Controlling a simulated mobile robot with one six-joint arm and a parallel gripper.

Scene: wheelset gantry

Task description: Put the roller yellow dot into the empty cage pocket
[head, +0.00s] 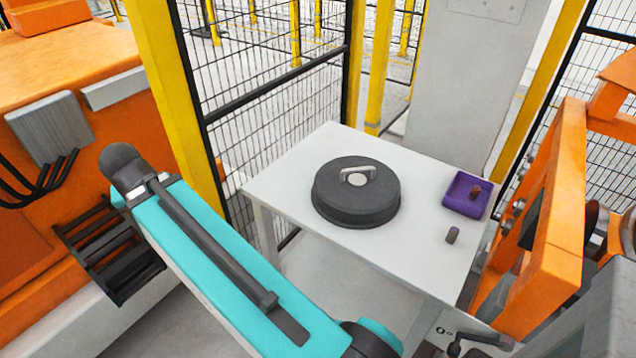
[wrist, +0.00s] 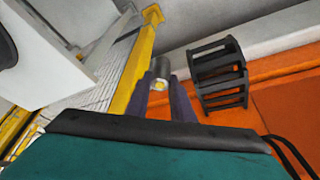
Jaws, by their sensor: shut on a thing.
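My gripper (wrist: 160,78) is shut on a short grey roller (wrist: 161,67) with a yellow dot on its near end face. The roller is held between the two dark fingertips, clear of other surfaces. A black cage (wrist: 222,74) with slotted openings is to the right of the gripper in the wrist view, apart from it. In the head view the cage (head: 108,252) is by the orange machine at left. I cannot tell which pockets are empty. My gripper is not visible in the head view; my turquoise arm reaches toward the left.
A pale table (head: 300,165) carries a dark round lid (head: 356,194) with a handle, a purple tray (head: 452,205) with a brown roller (head: 475,191), and another roller (head: 452,235). Orange machinery (head: 55,215), yellow posts (head: 178,90) and mesh fencing (head: 275,110) stand around.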

